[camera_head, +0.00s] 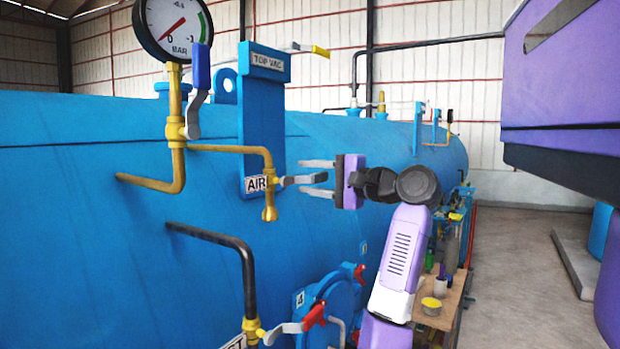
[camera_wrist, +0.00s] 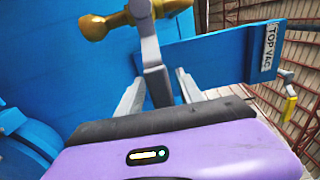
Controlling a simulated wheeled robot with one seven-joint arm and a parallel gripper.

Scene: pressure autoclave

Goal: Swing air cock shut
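The air cock (camera_head: 270,185) is a brass valve beside the AIR label (camera_head: 256,184), on a brass pipe that bends downward. Its grey lever (camera_head: 300,180) sticks out to the right. My gripper (camera_head: 317,178) is to the right of the cock, fingers pointing left. The two fingers are apart, one above and one below the lever in the head view. In the wrist view the brass cock (camera_wrist: 140,10) is at the top, and its lever (camera_wrist: 155,65) runs down between my open fingers (camera_wrist: 160,80). Contact with either finger cannot be made out.
A blue TOP VAC bracket (camera_head: 262,120) stands behind the cock. A pressure gauge (camera_head: 173,28) and a blue-handled valve (camera_head: 198,80) are at upper left. A red-handled valve (camera_head: 300,325) is below. The blue autoclave shell (camera_head: 90,230) fills the left; open floor lies right.

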